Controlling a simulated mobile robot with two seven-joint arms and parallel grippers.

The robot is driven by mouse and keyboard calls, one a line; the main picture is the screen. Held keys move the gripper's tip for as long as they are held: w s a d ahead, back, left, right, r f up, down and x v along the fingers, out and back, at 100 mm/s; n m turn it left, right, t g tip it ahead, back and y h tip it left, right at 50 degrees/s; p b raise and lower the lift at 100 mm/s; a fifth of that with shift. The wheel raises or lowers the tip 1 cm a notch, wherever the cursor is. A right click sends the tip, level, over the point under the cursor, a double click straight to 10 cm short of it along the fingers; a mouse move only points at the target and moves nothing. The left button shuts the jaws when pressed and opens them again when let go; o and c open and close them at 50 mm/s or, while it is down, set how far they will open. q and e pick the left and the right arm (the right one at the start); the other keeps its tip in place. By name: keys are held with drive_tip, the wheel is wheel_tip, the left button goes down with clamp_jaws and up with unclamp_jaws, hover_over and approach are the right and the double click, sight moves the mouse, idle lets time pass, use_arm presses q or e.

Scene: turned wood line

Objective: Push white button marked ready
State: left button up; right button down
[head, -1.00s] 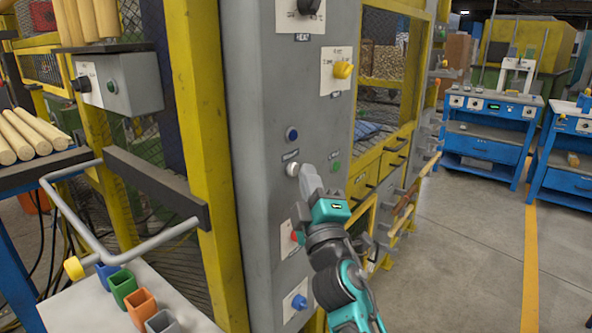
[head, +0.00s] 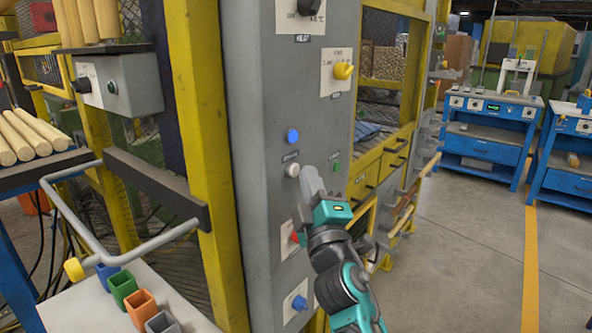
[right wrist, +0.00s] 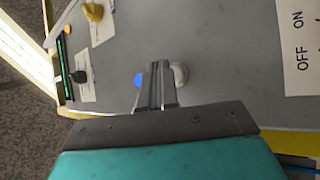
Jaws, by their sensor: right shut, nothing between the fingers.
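The white round button (head: 292,170) sits on the grey control panel (head: 268,205), below a bright blue round light or button (head: 293,136). A small label above the white button is too small to read. My right gripper (head: 312,180) is shut and empty, its fingertips just right of the white button. A small gap seems to show between them. In the right wrist view the white button (right wrist: 181,73) is partly hidden behind the fingers (right wrist: 156,82), and the blue one (right wrist: 139,79) shows on their other side. My left gripper is out of view.
A green button (head: 336,167) is right of my gripper. A yellow knob (head: 343,71) and black knob (head: 309,7) are higher on the panel; a red one (head: 295,237) and blue knob (head: 299,302) are lower. A bent grey bar (head: 120,235) juts out at left.

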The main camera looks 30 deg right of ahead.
drive_tip(key=shift+s+d, duration=0.15)
drive_tip(key=shift+s, duration=0.2)
drive_tip(key=s, duration=0.1)
drive_tip(key=s+d, duration=0.1)
drive_tip(key=s, duration=0.1)
drive_tip(key=s+d, duration=0.1)
drive_tip(key=shift+s+p, duration=0.3)
drive_tip(key=shift+a, duration=0.1)
idle(0.8)
drive_tip(key=s+a+f+m+g+y+p, duration=0.1)
drive_tip(key=a+f+m+g+y, duration=0.15)
drive_tip(key=f, duration=0.65)
drive_tip(key=s+a+f+m+g+y+p, duration=0.1)
drive_tip(key=a+f+g+y, duration=0.25)
drive_tip(key=f, duration=0.55)
drive_tip(key=s+a+f+m+g+y, duration=0.1)
drive_tip(key=s+a+f+m+g, duration=0.1)
drive_tip(key=s+a+f, duration=0.2)
drive_tip(key=s+a+f+m+g+y+p, duration=0.1)
drive_tip(key=s+a+f+m+g+y, duration=0.1)
drive_tip(key=s+f, duration=0.6)
wheel_tip(320, 180, down, 3)
drive_tip(key=shift+a+f+m+g, duration=0.1)
drive_tip(key=shift+a+m+g, duration=0.4)
drive_tip(key=shift+a, duration=0.6)
